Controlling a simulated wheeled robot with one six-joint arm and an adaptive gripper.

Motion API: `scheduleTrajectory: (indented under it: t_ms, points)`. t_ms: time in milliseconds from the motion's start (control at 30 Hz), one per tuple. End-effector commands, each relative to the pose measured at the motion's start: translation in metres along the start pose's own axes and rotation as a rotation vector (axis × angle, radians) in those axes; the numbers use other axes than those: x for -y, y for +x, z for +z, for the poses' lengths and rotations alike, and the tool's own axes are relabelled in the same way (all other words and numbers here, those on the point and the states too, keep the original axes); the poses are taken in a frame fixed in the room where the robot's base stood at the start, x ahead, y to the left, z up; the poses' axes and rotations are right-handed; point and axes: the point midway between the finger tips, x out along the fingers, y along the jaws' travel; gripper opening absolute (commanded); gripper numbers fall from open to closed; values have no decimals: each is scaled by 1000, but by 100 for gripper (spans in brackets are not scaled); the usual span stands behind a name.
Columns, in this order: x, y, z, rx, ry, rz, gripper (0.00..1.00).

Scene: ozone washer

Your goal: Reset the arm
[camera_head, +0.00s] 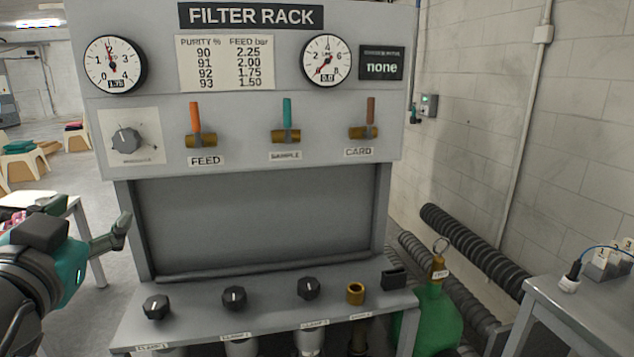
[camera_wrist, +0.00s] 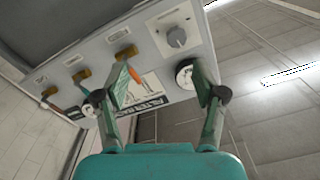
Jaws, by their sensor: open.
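My gripper (camera_head: 119,230) is at the left of the head view, left of the filter rack (camera_head: 251,127) and apart from its front. In the wrist view my gripper (camera_wrist: 162,93) has its two fingers spread wide, open and empty, with the rack seen tilted beyond them. The rack panel carries an orange FEED lever (camera_head: 195,119), a teal SAMPLE lever (camera_head: 287,113) and a brown CARD lever (camera_head: 370,110), all pointing up. A grey regulator knob (camera_head: 126,140) sits at the panel's left.
Black knobs (camera_head: 234,298) and a brass fitting (camera_head: 355,293) stand on the rack's lower shelf. A green cylinder (camera_head: 437,318) stands right of it. A grey table (camera_head: 575,310) is at lower right. A white table (camera_head: 75,205) is behind my arm.

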Motion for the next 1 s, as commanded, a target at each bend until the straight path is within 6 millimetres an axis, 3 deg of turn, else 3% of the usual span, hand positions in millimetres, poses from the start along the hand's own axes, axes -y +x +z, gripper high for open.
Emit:
scheduleTrajectory:
  t_ms: [267,567,767,1000]
  points:
    - [-54,20,56,5,-111,-2,70]
    - [-157,30,140,29,-269,-14,70]
    - [-229,18,189,58,-350,-21,70]
    - [-312,-16,239,99,-419,-25,70]
